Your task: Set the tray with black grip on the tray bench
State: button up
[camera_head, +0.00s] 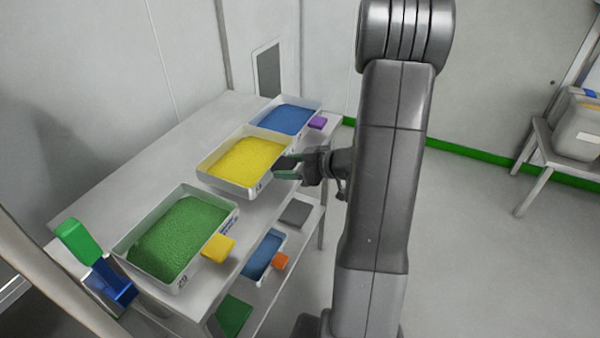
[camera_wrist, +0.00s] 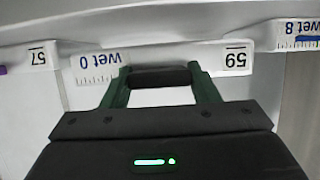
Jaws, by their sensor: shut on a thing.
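The tray with the black grip (camera_head: 228,182) is a white tray filled with yellow granules, in the middle of the row in the head view. My gripper (camera_head: 290,166) is at its right side. In the wrist view, my gripper (camera_wrist: 160,80) is shut on the black grip (camera_wrist: 158,76), with a finger on each side of it. The tray's front wall there bears labels reading "59" and "wet 0", upside down. The tray bench (camera_head: 172,135) is a pale table beneath the tray. I cannot tell whether the tray's base touches it.
A blue-filled tray (camera_head: 288,118) with a purple grip sits close behind. A green-filled tray (camera_head: 180,232) with a yellow grip sits in front. More trays, one with an orange grip (camera_head: 281,261), are on the lower shelf.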

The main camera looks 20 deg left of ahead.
jog(key=a+b, duration=0.1)
jog(key=a, duration=0.1)
jog(key=shift+w+a, duration=0.1)
jog(key=shift+a, duration=0.25)
jog(key=shift+a+f, duration=0.2)
jog(key=shift+f, duration=0.1)
jog(key=shift+d+f+b, duration=0.1)
jog(key=shift+f+b, duration=0.45)
jog(key=shift+f, duration=0.2)
jog(key=o, duration=1.3)
jog(key=shift+c, duration=0.2)
jog(key=p+v, duration=0.2)
jog(key=v, duration=1.1)
jog(key=shift+d+r, duration=0.25)
jog(key=shift+d, duration=0.1)
jog(key=shift+a, duration=0.1)
